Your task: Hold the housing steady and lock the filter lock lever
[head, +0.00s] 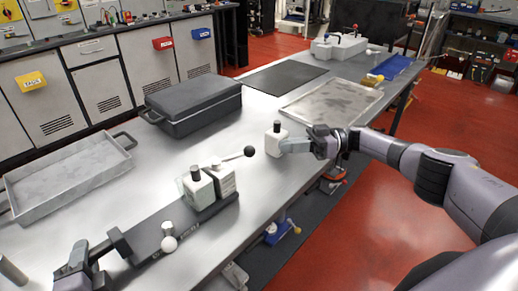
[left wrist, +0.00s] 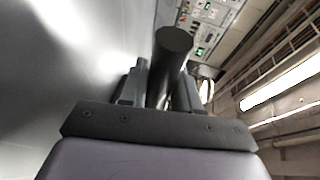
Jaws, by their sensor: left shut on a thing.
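A pale grey block unit (head: 222,178) stands on a long dark base plate (head: 150,232) at the front of the bench. A lever with a black ball knob (head: 249,151) sticks out from its top to the right. A white ball knob (head: 169,243) sits on the plate nearer to me. My left gripper (head: 100,255) is at the near-left end of the plate. In the left wrist view it is shut on a dark cylinder (left wrist: 172,65). My right gripper (head: 303,143) is beside a small pale block with a dark cap (head: 274,142); its finger gap is unclear.
A grey tray (head: 68,183) and a black lidded case (head: 195,108) stand on the left of the bench. A dark mat (head: 284,77) and a shallow metal tray (head: 335,100) lie further back. Bare bench shows between the case and the right gripper.

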